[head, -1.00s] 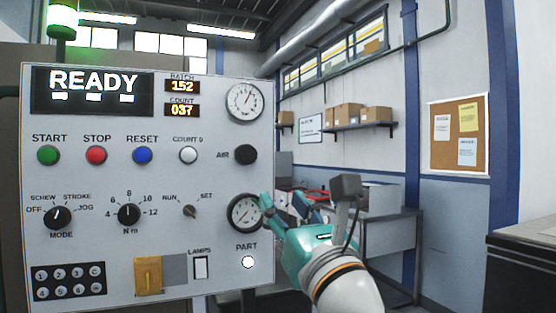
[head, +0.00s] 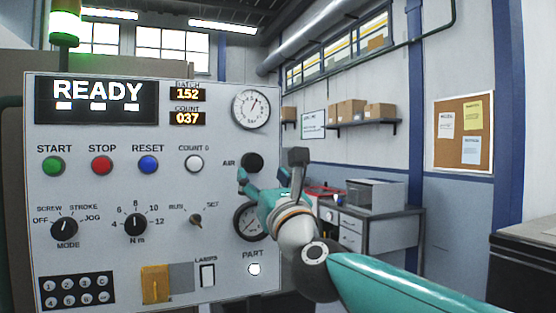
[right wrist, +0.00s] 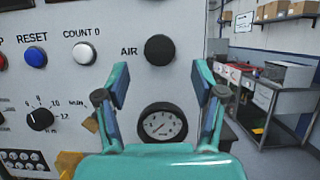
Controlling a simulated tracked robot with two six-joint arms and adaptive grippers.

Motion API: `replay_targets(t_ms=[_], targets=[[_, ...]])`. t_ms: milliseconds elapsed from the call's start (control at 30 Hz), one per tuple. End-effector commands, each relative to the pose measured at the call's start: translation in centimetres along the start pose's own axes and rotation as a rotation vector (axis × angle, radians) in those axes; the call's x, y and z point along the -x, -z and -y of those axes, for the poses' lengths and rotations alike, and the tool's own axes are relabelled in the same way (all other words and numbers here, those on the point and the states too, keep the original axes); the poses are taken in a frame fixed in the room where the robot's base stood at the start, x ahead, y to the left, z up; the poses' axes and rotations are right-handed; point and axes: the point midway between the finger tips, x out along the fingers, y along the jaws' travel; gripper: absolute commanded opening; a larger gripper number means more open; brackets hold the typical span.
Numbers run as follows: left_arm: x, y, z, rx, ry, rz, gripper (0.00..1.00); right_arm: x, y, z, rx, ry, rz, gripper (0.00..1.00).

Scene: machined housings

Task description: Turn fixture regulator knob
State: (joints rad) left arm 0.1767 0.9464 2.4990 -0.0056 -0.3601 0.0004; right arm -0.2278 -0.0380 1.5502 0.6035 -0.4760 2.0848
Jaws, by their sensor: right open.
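The black round knob labelled AIR (head: 252,162) sits on the right side of the light grey control panel (head: 100,195); it also shows in the right wrist view (right wrist: 159,50). My right gripper (head: 262,180) is open and empty, just below the knob in the head view. In the right wrist view its fingers (right wrist: 161,76) stand apart, with the knob framed between and beyond the tips. I see no contact with the knob. A lower gauge (right wrist: 162,124) shows between the fingers; in the head view my gripper partly covers it. My left gripper is out of view.
A pressure gauge (head: 251,107) sits above the knob. Coloured buttons, selector dials and a yellow cover (head: 156,284) are on the panel. A metal workbench (head: 375,230) stands behind to the right.

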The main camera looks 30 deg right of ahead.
Motion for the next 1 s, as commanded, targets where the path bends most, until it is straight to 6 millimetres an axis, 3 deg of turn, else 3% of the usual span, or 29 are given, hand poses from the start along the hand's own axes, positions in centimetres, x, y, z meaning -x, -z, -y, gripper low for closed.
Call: replay_targets(t_ms=[100, 233, 667, 1000], targets=[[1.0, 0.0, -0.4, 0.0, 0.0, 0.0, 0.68, -2.1, -0.2, 0.2, 0.003, 0.003, -0.003, 0.68], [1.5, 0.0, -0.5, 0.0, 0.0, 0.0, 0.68, -3.4, -0.1, 0.5, 0.004, 0.007, -0.001, 0.68], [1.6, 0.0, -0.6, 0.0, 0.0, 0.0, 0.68, -3.9, 0.0, 1.1, 0.007, 0.013, 0.0, 0.67], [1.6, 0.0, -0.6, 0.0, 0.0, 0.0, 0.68, -3.8, -0.1, 1.5, 0.008, 0.018, 0.0, 0.1]])
